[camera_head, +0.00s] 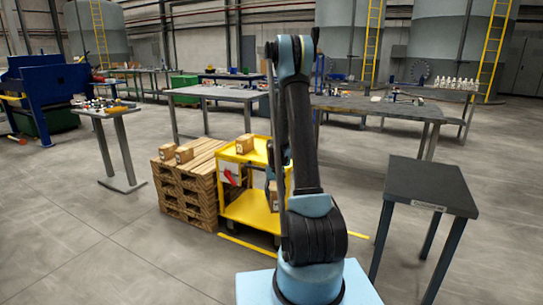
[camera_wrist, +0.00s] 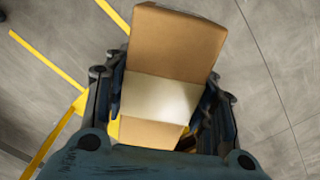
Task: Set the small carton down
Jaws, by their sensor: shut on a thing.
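The small carton is a brown box (camera_wrist: 178,45), seen from close above in the wrist view. My gripper (camera_wrist: 165,105) is shut on it, with dark fingers on its left and right sides. Grey floor and yellow floor lines show around the carton. In the head view, a brown carton (camera_head: 273,196) shows just left of my arm, in front of the yellow cart, partly hidden by the arm. It looks like the held one, but I cannot be sure. My fingertips are not clear there.
The yellow cart (camera_head: 247,208) has a carton (camera_head: 244,144) on its top shelf. Stacked pallets (camera_head: 185,192) left of it carry two cartons (camera_head: 167,151) (camera_head: 184,154). A dark table (camera_head: 430,184) with a bare top stands at right. Long workbenches (camera_head: 375,108) stand behind.

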